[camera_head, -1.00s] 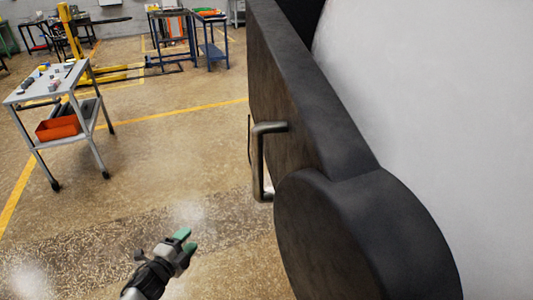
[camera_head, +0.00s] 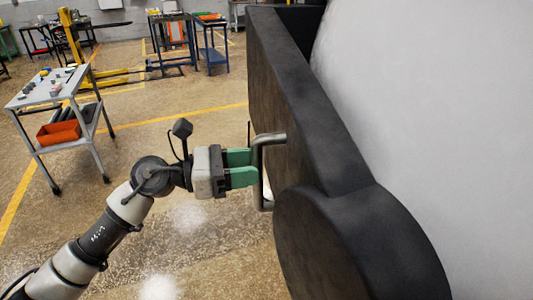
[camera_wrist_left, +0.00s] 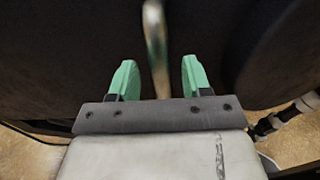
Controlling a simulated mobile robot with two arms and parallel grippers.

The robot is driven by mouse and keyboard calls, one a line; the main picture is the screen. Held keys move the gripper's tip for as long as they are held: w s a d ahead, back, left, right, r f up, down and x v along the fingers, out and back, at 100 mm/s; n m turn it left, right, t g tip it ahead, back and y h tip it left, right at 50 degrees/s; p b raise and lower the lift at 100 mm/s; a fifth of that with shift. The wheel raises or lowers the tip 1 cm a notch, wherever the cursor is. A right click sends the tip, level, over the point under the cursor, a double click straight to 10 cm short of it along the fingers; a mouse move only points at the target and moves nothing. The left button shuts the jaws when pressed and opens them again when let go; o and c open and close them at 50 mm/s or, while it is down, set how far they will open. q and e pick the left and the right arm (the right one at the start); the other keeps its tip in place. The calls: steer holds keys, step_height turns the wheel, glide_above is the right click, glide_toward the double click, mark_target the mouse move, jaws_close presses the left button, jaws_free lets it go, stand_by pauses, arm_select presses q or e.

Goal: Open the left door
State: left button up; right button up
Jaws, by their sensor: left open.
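The left door (camera_head: 290,100) is a thick, dark slab seen nearly edge-on in the head view, with a rounded bulge at its lower end. A metal bar handle (camera_head: 257,172) stands out from its left face. My left gripper (camera_head: 254,168) has green fingers that are open and point at the handle. In the left wrist view, the handle (camera_wrist_left: 155,45) runs up between and just beyond the two green fingertips (camera_wrist_left: 158,70). I cannot tell whether either finger touches it. My right gripper is in neither view.
A pale, smooth surface (camera_head: 430,100) fills the right side behind the door. A grey cart (camera_head: 42,92) with a red bin (camera_head: 58,132) stands at the left. Blue and yellow workshop equipment is at the back. The floor between cart and door is clear.

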arm_select(q)
steer(key=shift+w+d+p, duration=0.2)
steer(key=shift+d+p, duration=0.15)
steer(key=shift+d, duration=0.7)
steer(key=shift+w+d+p, duration=0.2)
steer(key=shift+d+p, duration=0.1)
steer(key=shift+d, duration=0.7)
steer(key=shift+c, duration=0.5)
jaws_close()
